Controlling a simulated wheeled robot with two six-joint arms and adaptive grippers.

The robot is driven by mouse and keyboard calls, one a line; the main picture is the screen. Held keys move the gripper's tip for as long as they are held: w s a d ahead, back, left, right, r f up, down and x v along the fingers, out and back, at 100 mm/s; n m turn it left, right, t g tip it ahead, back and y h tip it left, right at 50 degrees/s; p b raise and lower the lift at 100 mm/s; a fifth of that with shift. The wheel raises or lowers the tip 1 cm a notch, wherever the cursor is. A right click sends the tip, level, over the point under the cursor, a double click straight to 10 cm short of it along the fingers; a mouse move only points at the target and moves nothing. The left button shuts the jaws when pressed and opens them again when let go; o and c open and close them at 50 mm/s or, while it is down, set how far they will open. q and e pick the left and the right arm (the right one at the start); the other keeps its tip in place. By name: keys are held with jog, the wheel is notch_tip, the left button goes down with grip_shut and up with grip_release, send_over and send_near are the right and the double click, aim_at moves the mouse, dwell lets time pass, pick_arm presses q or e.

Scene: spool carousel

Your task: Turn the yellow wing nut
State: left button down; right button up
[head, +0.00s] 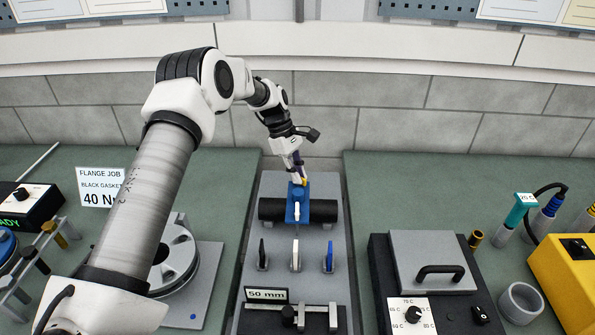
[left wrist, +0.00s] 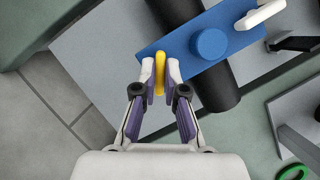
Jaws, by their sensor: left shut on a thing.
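The yellow wing nut (left wrist: 160,72) is at the end of the blue block (left wrist: 176,48), between my left gripper's fingertips in the left wrist view. In the head view, a little of the yellow wing nut (head: 304,182) shows at the top of the blue block (head: 297,212). My left gripper (head: 297,172) reaches down to it from above. In the left wrist view, my left gripper (left wrist: 160,75) is shut on the wing nut, one finger on each side. The block sits across a black cylinder (head: 325,210). My right gripper is not in view.
Black, white and blue levers (head: 296,256) stand on the grey panel (head: 275,190) in front of the block. A reel (head: 178,255) is at left. A lidded box (head: 427,262) with a black handle and a yellow unit (head: 565,270) are at right. A wall stands behind.

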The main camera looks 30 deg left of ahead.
pick_arm(q)
jog(key=m+g, duration=0.1)
jog(key=m, duration=0.3)
jog(key=m+g, duration=0.1)
jog(key=m, duration=0.1)
jog(key=shift+d+f+g+y, duration=0.1)
jog(key=shift+f+g+y, duration=0.2)
jog(key=m, duration=0.2)
jog(key=m+g+y, duration=0.1)
jog(key=m, duration=0.2)
jog(key=shift+w+y+b, duration=0.1)
jog(key=shift+y+b, duration=0.2)
jog(key=shift+b, duration=0.05)
jog(key=shift+r+m, duration=0.1)
jog(key=shift+m, duration=0.3)
jog(key=c, duration=1.2)
grip_release()
jog(key=shift+c, duration=0.2)
jog(key=shift+w, duration=0.1)
notch_tip(320, 180, up, 10)
